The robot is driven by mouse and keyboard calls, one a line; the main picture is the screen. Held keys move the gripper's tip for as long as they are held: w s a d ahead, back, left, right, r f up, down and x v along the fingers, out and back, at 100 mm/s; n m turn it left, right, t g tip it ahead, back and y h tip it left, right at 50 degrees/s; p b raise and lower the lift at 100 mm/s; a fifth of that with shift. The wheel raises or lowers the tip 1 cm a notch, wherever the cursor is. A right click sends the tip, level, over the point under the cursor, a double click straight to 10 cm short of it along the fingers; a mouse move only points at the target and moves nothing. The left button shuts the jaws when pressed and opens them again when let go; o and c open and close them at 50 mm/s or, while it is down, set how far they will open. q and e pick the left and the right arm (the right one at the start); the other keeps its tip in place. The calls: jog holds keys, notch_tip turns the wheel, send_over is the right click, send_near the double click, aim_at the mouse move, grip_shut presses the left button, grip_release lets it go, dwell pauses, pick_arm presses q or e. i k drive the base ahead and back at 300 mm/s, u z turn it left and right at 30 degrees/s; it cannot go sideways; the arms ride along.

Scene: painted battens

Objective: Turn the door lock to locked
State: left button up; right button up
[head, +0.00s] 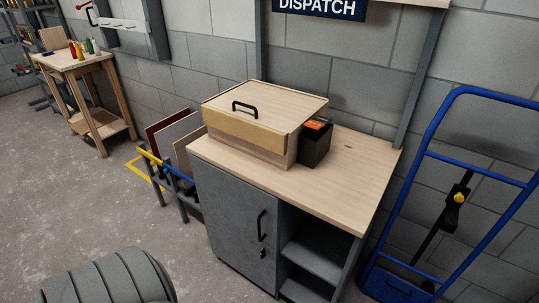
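The door looks closed. Neither of my grippers shows in the head view, and nothing touches the lock or the handle.
A wooden box (245,139) with a black-handled lid and a black bin (316,146) stand on the cabinet's wooden top (350,180). Open shelves (315,258) are right of the door. A blue hand truck (429,150) stands at right.

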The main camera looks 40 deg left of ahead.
aim_at(264, 252)
jog(key=u, duration=0.75)
jog(key=i, duration=1)
jog(key=u, duration=0.9)
